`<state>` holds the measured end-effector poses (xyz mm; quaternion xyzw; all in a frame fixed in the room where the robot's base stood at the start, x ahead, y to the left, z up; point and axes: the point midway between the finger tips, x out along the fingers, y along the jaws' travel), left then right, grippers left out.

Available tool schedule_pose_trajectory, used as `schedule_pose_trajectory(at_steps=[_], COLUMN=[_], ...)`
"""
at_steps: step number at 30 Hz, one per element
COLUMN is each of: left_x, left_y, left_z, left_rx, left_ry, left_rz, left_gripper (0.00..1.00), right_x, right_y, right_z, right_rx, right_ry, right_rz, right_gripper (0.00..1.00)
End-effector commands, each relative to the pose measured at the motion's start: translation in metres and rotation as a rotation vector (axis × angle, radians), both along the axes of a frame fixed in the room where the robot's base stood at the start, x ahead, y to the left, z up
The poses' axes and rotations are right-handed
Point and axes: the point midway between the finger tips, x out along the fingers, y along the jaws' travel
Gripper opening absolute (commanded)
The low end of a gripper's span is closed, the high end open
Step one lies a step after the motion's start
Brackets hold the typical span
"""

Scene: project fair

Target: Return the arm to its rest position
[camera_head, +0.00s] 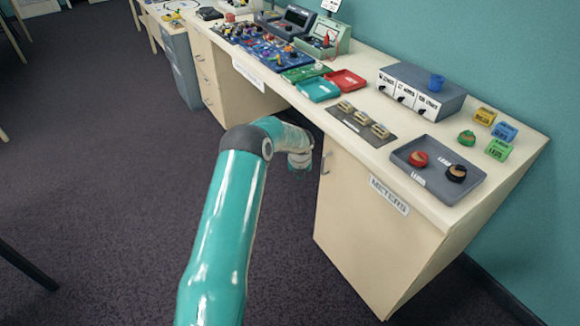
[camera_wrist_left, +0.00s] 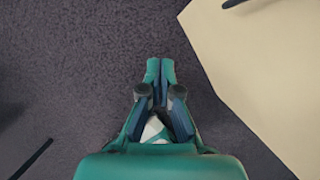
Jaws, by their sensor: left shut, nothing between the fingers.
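My left arm (camera_head: 222,225) reaches out from the bottom of the head view, bends at the elbow and ends in front of the workbench (camera_head: 375,215), over the floor beside it. In the left wrist view my left gripper (camera_wrist_left: 160,72) is shut, its two fingertips together with nothing between them. It hangs over the dark carpet (camera_wrist_left: 80,70), apart from the pale bench cabinet at the right. In the head view the hand end is small and its fingers are hard to make out. My right gripper is not in view.
On the bench are a grey tray (camera_head: 438,182) with red and black round items, a dark mat (camera_head: 345,124) with several small parts, a red tray (camera_head: 345,80), a teal tray (camera_head: 317,90) and a grey drawer box (camera_head: 420,88).

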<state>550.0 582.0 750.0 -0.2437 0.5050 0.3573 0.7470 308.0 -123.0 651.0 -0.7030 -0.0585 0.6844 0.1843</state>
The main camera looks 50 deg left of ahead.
Motion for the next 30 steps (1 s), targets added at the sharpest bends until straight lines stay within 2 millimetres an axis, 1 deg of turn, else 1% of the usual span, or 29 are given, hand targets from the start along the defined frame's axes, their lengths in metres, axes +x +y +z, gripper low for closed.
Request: schedule_pose_trajectory(at_steps=[3, 6, 9, 12, 16, 18, 20, 23, 24, 26, 27, 29, 30], left_x=[-0.01, -0.017, -0.021, -0.025, -0.026, -0.024, -0.018, -0.002, 0.001, 0.001, -0.001, -0.007, -0.012], left_y=[-0.002, -0.003, -0.003, -0.004, -0.004, -0.006, -0.012, -0.037, -0.053, -0.082, -0.105, -0.143, -0.169], left_z=[0.023, 0.039, 0.051, 0.057, 0.061, 0.062, 0.063, 0.057, 0.049, 0.033, 0.02, 0.0, -0.013], left_rx=[-0.002, -0.002, -0.002, -0.003, -0.003, -0.003, -0.005, -0.017, -0.03, -0.063, -0.093, -0.145, -0.187], left_ry=[0.001, 0.002, 0.004, 0.004, 0.004, 0.002, 0.0, 0.003, 0.017, 0.051, 0.077, 0.111, 0.127], left_rz=[0.0, 0.0, -0.001, -0.001, -0.001, -0.005, -0.019, -0.066, -0.092, -0.134, -0.16, -0.199, -0.212], left_gripper=[0.0, 0.0, 0.0, 0.0, 0.0, 0.0, 0.0, 0.0, 0.0, 0.0, 0.0, 0.0, 0.0], right_x=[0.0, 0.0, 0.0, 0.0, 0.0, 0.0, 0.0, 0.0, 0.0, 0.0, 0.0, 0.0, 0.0], right_y=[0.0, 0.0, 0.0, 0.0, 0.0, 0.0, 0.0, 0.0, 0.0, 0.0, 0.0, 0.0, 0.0], right_z=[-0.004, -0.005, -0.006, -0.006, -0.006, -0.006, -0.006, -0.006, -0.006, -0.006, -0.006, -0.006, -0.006], right_rx=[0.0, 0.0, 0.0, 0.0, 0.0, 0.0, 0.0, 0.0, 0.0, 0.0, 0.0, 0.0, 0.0], right_ry=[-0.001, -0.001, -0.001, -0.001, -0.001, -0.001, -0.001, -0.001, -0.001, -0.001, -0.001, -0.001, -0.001], right_rz=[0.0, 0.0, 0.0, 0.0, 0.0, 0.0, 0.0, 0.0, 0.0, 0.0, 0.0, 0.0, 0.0], right_gripper=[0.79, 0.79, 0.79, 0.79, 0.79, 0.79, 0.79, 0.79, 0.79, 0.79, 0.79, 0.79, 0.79])
